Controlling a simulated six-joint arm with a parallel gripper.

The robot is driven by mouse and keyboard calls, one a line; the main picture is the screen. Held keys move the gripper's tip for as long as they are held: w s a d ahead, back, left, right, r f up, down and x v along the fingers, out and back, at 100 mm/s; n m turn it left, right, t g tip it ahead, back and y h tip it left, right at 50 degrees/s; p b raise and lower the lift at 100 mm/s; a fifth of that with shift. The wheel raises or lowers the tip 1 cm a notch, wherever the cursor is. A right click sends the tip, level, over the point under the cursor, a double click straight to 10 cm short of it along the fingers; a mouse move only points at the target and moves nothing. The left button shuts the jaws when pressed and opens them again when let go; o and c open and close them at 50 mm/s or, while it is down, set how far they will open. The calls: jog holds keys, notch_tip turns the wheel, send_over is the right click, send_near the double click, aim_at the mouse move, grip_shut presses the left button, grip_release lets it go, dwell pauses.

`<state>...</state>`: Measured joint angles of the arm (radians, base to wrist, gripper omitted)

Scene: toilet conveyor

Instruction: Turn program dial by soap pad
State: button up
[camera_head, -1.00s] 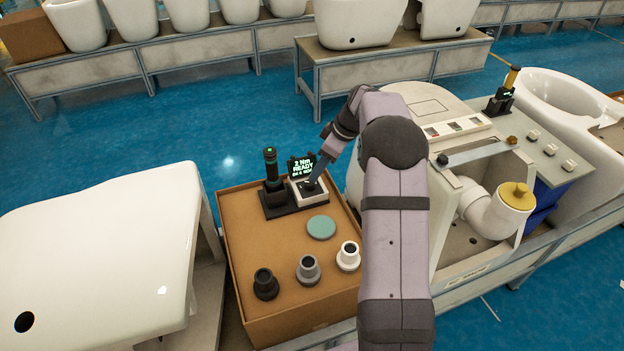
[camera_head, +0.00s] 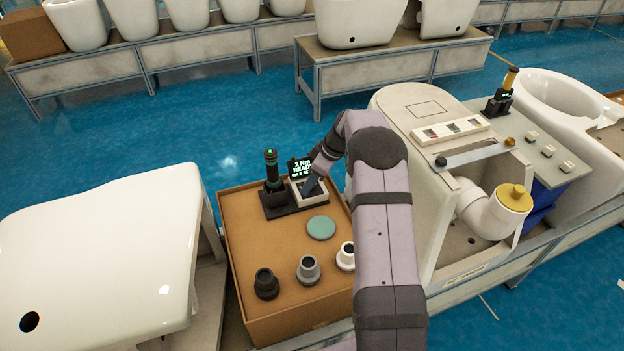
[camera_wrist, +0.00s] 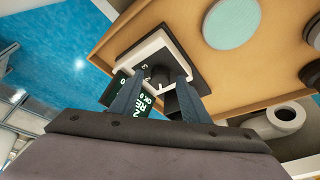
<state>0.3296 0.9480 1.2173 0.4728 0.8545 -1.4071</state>
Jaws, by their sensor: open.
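The program dial (camera_wrist: 158,74) is a small dark knob on a white-framed unit (camera_head: 299,192), beside a black display (camera_head: 301,168) that reads "2 Nm READY". My gripper (camera_wrist: 160,84) is open, with its two blue-grey fingers reaching down on either side of the dial in the wrist view. I cannot tell whether they touch it. In the head view my gripper (camera_head: 307,187) is over the unit and hides most of the dial. The round teal pad (camera_head: 321,228) lies just in front of the unit on the brown box top; it also shows in the wrist view (camera_wrist: 231,22).
A black screwdriver-like tool (camera_head: 271,168) stands upright left of the display. Black, grey and white collars (camera_head: 309,270) stand at the box's front. A white toilet body (camera_head: 100,255) is at the left; another on the conveyor (camera_head: 420,100) is close right of my arm.

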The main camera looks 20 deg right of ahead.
jog(key=c, duration=1.1)
jog(key=shift+o, duration=0.2)
